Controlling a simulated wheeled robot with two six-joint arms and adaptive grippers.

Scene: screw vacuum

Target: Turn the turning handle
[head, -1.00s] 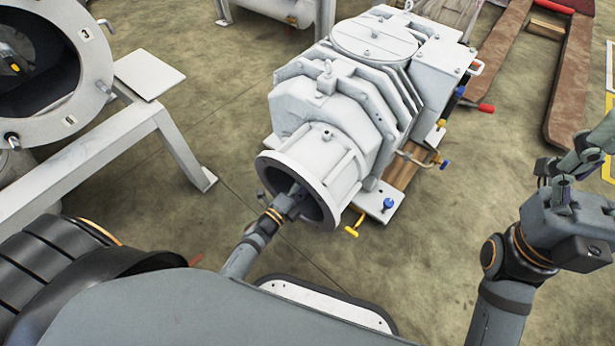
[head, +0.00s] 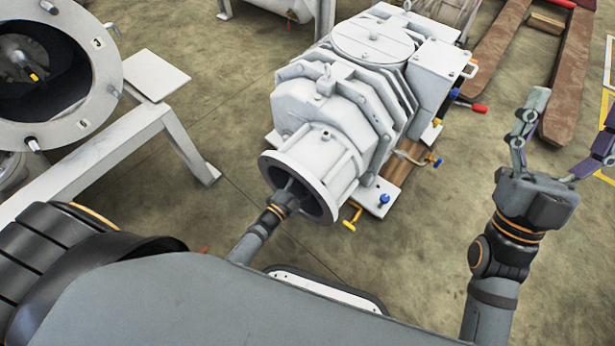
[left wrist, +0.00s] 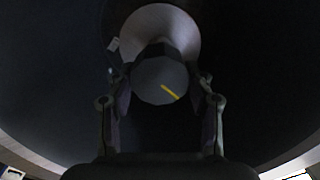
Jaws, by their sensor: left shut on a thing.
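The white screw vacuum pump (head: 330,120) stands in the middle of the head view, its round front flange (head: 275,178) facing me. My left gripper (head: 289,190) reaches into the dark flange opening; its fingertips are hidden there in the head view. In the left wrist view the turning handle (left wrist: 158,82) is a dark grey, many-sided end with a yellow line, in front of a paler round part. The fingers of my left gripper (left wrist: 160,90) stand on both sides of it, shut on it. My right gripper (head: 562,140) is open and empty at the right, fingers wide apart.
A white round housing with a wide opening (head: 85,128) stands on a frame at left. Yellow (head: 349,224) and blue (head: 384,199) handles stick out beside the pump's base. Brown forks (head: 575,90) lie back right. Open floor (head: 400,260) lies between pump and right arm.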

